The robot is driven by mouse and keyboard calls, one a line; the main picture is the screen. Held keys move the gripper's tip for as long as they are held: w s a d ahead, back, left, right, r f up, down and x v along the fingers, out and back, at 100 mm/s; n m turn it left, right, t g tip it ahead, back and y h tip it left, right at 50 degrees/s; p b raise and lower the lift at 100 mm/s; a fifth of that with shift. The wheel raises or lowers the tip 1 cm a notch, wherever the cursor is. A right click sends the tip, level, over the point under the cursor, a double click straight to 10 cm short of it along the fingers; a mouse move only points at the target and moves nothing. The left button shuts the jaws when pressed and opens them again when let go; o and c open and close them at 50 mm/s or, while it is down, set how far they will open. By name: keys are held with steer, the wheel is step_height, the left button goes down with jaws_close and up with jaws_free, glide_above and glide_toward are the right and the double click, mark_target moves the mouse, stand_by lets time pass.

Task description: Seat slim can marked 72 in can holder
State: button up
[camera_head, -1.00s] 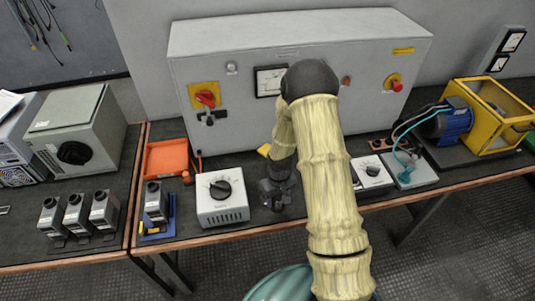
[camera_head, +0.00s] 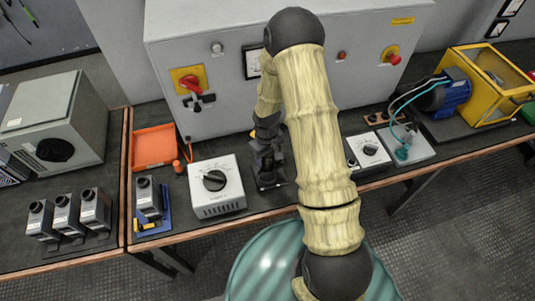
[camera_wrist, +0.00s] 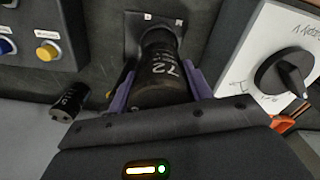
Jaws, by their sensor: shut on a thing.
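A slim black can marked 72 (camera_wrist: 163,82) is between the purple-padded jaws of my gripper (camera_wrist: 161,88) in the wrist view; the jaws are shut on it. The can's far end points at a dark plate (camera_wrist: 133,32) with small white labels, which looks like the can holder. I cannot tell whether the can is in it or only in front of it. In the head view my gripper (camera_head: 268,168) is low over the bench, right of a white dial box, and the can is hidden there.
A second small black can (camera_wrist: 70,101) is left of the jaws in the wrist view. The white dial box (camera_head: 217,187) stands close beside my gripper. A large grey cabinet (camera_head: 225,105) stands behind. An orange tray (camera_head: 154,148) and grey units are further left.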

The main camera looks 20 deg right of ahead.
steer(key=shift+a+f, duration=0.1)
steer(key=shift+f, duration=0.2)
steer(key=shift+w+f+b, duration=0.1)
steer(key=shift+f+b, duration=1.8)
steer(key=shift+f, duration=0.4)
steer(key=shift+f, duration=0.2)
steer(key=o, duration=1.3)
steer(key=shift+c, duration=0.2)
steer(key=shift+r, duration=0.15)
step_height(320, 180, up, 17)
steer(key=shift+r+b, duration=0.1)
steer(key=shift+b, duration=0.55)
